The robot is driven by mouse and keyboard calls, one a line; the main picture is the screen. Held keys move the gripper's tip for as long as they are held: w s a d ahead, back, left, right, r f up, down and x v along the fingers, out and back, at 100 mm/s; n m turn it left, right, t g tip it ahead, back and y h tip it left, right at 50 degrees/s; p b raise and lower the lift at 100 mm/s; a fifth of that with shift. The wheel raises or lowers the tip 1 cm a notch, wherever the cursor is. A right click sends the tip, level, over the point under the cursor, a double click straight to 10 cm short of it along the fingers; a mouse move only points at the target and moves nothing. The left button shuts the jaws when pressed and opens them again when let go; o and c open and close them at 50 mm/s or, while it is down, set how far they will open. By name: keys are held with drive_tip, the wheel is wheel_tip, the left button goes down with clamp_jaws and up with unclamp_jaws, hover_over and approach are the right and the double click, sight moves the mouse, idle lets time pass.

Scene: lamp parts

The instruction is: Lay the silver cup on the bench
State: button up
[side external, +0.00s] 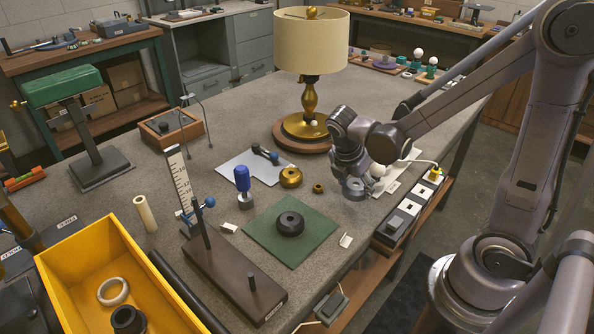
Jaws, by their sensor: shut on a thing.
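My gripper (352,176) points down over the right part of the bench, to the right of the lamp's round base. It is shut on the silver cup (355,190), a small grey metallic piece at its fingertips. The fingers and wrist hide the upper part of the cup. The cup looks close above the grey bench (345,222), but I cannot tell whether it touches the top.
The lamp (310,95) with a cream shade stands behind my gripper. A white bulb (377,170) and a power strip (412,205) are to the right. Brass pieces (291,177) and a green mat (262,222) with a black ring lie to the left.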

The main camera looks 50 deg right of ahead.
sight(352, 204)
drive_tip(key=shift+w+a+f, duration=0.2)
drive_tip(key=shift+a+f, duration=0.05)
drive_tip(key=shift+f, duration=1.95)
drive_tip(key=shift+f, duration=0.15)
drive_tip(key=o, duration=1.1)
drive_tip(key=shift+o, duration=0.2)
drive_tip(key=s+a+r+m+t+y, duration=0.1)
drive_tip(key=a+r+m+t+y, duration=0.1)
drive_tip(key=r+m, duration=0.5)
drive_tip(key=s+a+r+m+t+y, duration=0.1)
drive_tip(key=a+r+m+t, duration=0.4)
drive_tip(key=m, duration=0.6)
wheel_tip(352, 204, up, 3)
drive_tip(key=shift+s+a+f+y, duration=0.1)
drive_tip(key=shift+s+a+y, duration=0.25)
drive_tip(key=shift+a+y, duration=0.5)
